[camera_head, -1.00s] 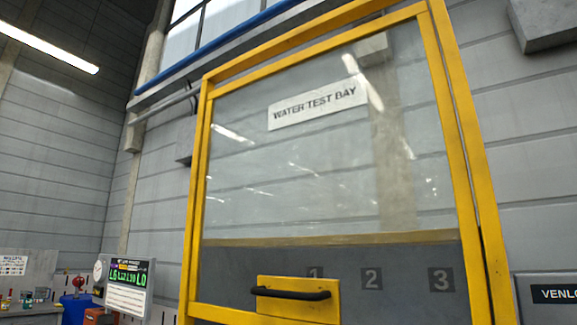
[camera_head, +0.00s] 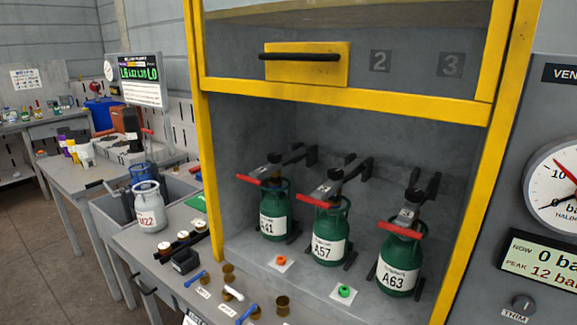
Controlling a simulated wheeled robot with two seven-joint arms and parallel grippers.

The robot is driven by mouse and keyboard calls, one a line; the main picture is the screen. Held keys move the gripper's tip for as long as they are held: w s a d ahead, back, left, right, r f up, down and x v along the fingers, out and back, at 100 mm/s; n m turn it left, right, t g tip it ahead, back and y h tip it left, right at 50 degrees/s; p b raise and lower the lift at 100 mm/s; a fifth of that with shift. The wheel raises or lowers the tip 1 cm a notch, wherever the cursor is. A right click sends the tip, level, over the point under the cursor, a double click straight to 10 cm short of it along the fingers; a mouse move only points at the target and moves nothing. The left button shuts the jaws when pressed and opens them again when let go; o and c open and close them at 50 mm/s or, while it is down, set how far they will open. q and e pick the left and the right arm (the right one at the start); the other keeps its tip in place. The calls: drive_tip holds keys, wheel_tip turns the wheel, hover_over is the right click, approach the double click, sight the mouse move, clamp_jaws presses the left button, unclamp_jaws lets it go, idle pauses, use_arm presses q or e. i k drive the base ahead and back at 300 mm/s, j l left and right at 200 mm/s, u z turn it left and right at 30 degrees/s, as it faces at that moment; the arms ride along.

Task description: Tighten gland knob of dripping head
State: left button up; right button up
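Three green cylinders stand upright in the yellow-framed test bay: a left one (camera_head: 274,212) with a partly readable label, A57 (camera_head: 329,232) in the middle and A63 (camera_head: 400,262) on the right. Each carries a valve head with a red lever: left head (camera_head: 268,172), middle head (camera_head: 326,188), right head (camera_head: 407,218). Dark clamp-like fittings reach to the heads from the back wall. The gland knobs are too small to make out, and I cannot tell which head drips. Neither of my grippers is in view.
The glazed door with its black handle (camera_head: 300,57) is above the bay opening. An orange ring (camera_head: 281,260) and a green ring (camera_head: 345,291) lie on white cards before the cylinders. A gauge (camera_head: 560,185) and display are at right. A pale can (camera_head: 149,206) stands left.

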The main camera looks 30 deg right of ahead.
sight(334, 174)
drive_tip(key=z, duration=1.4)
